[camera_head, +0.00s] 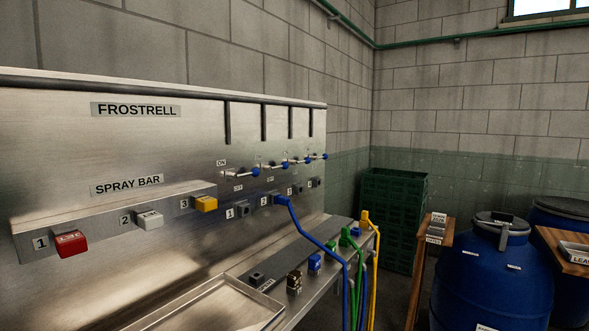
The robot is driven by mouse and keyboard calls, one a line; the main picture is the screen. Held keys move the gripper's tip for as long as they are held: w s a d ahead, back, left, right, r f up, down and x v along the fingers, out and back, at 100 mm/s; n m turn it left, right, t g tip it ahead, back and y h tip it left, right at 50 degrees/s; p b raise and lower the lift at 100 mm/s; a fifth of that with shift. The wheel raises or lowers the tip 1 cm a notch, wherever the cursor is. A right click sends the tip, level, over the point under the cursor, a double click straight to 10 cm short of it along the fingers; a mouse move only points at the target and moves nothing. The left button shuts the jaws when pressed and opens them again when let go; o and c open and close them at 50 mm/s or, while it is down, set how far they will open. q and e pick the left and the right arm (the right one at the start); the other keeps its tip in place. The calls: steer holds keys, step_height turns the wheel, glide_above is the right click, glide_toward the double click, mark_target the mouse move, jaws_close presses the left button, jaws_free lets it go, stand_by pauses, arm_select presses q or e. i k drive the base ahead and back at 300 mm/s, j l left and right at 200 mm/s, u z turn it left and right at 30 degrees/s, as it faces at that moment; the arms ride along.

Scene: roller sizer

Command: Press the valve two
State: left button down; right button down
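A steel panel (60,125) marked FROSTRELL stands at the left. Under its SPRAY BAR label (127,185) is a ledge with three numbered push blocks: a red one (71,243) marked 1, a grey-white one (150,220) marked 2, and a yellow one (206,204) marked 3. Farther right is a row of blue-tipped levers (255,172) with ON and OFF labels. Below them are numbered sockets; a blue hose (318,239) is plugged into the one marked 2. I cannot tell which part is called the valve. Neither of my grippers shows in this view.
A steel tray (205,307) lies on the shelf below the panel. Coloured plugs and blue, green and yellow (376,270) hoses are at the shelf's right end. Green crates (392,215), blue drums (490,285) and wooden stands are at the right. The space before the push blocks is clear.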

mark_target(285, 166)
steer(key=i+l+u, duration=0.1)
steer(key=i+l, duration=0.4)
steer(key=i+l+u, duration=0.1)
steer(key=i+l, duration=0.4)
steer(key=l, duration=0.25)
